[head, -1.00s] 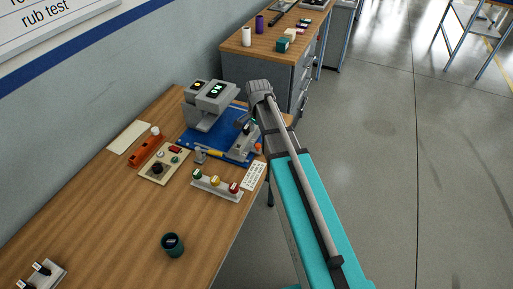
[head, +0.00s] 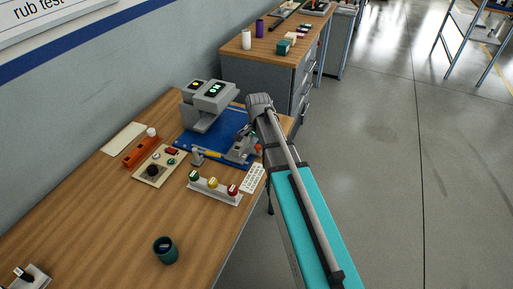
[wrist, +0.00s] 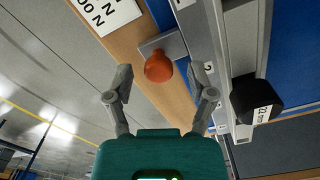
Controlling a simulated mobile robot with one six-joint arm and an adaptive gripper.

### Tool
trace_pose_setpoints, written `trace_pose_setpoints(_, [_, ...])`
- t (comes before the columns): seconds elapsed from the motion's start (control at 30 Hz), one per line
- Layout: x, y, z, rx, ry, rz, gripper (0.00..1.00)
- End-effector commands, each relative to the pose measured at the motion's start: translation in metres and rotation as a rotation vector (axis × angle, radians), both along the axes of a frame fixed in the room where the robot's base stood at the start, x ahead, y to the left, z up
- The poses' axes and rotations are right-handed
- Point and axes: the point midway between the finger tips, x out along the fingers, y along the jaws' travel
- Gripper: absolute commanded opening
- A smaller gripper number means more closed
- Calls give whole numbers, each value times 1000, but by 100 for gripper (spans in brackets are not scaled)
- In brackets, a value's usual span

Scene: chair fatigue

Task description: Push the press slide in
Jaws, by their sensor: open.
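The grey press (head: 206,104) with two lit displays stands on a blue base (head: 184,141) on the wooden bench. An orange round knob (head: 259,149) sits at the base's right edge. In the wrist view the orange knob (wrist: 158,68) sits on a grey plate beside a long grey rail (wrist: 212,60), which may be the slide. My gripper (wrist: 161,74) is open, with the knob in line between its fingertips; I cannot tell whether they touch it. A black knob (wrist: 257,100) with a white label lies right of the rail. In the head view my wrist partly hides this area.
A second bench (head: 275,47) stands behind.

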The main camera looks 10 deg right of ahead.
Motion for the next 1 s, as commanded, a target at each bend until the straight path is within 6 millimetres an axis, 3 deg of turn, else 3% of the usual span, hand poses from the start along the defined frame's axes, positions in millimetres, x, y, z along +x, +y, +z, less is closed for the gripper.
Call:
trace_pose_setpoints(0.37, [0,0,-1,0,0,0,71])
trace_pose_setpoints(0.73, [0,0,-1,0,0,0,2])
trace_pose_setpoints(1.0, [1,0,-1,0,0,-1,0])
